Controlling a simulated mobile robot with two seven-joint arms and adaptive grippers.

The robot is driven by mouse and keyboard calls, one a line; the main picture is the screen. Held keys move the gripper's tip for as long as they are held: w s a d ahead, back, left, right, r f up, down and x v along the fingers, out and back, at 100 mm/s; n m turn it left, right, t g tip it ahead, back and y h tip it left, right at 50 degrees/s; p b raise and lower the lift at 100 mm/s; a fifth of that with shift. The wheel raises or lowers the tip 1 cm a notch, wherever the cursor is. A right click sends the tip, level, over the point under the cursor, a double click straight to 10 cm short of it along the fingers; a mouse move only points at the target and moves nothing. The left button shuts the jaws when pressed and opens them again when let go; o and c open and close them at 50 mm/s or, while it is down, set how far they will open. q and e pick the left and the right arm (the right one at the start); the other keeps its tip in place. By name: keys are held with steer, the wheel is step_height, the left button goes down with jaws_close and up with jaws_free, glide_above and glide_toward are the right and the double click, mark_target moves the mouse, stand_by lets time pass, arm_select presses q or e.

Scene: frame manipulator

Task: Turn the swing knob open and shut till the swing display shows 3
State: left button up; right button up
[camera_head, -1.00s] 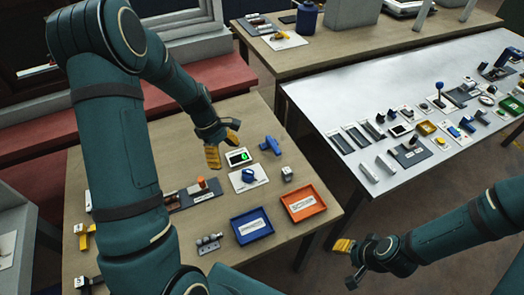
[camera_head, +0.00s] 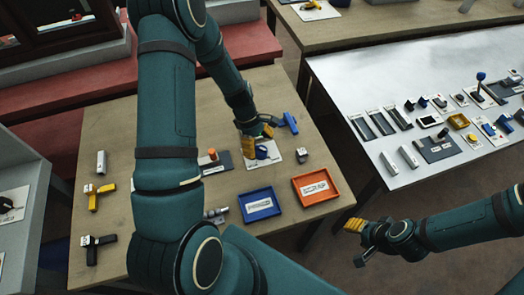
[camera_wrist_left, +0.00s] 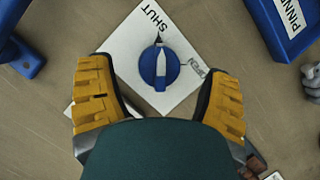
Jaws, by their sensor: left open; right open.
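The blue swing knob (camera_head: 262,152) sits on a white plate (camera_head: 274,160) on the wooden table. In the left wrist view the knob (camera_wrist_left: 160,68) has its white pointer towards the word SHUT; OPEN is at its right. My left gripper (camera_head: 250,142) is open above the plate. Its yellow fingers stand either side of the knob's near side in the left wrist view (camera_wrist_left: 160,95), apart from it. The swing display (camera_head: 267,131) is mostly hidden behind my left gripper; only a bit of green shows, its number unreadable. My right gripper (camera_head: 356,243) is open and empty, away from the table.
A blue tray (camera_head: 276,210) and an orange tray (camera_head: 347,196) stand in front of the plate. A blue part (camera_head: 290,122) lies behind it and a small grey block (camera_head: 302,155) to its right. A metal table (camera_head: 330,80) with several parts stands at the right.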

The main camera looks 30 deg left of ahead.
arm_select(q)
steer(key=shift+x, duration=1.35)
steer(key=c, duration=1.2)
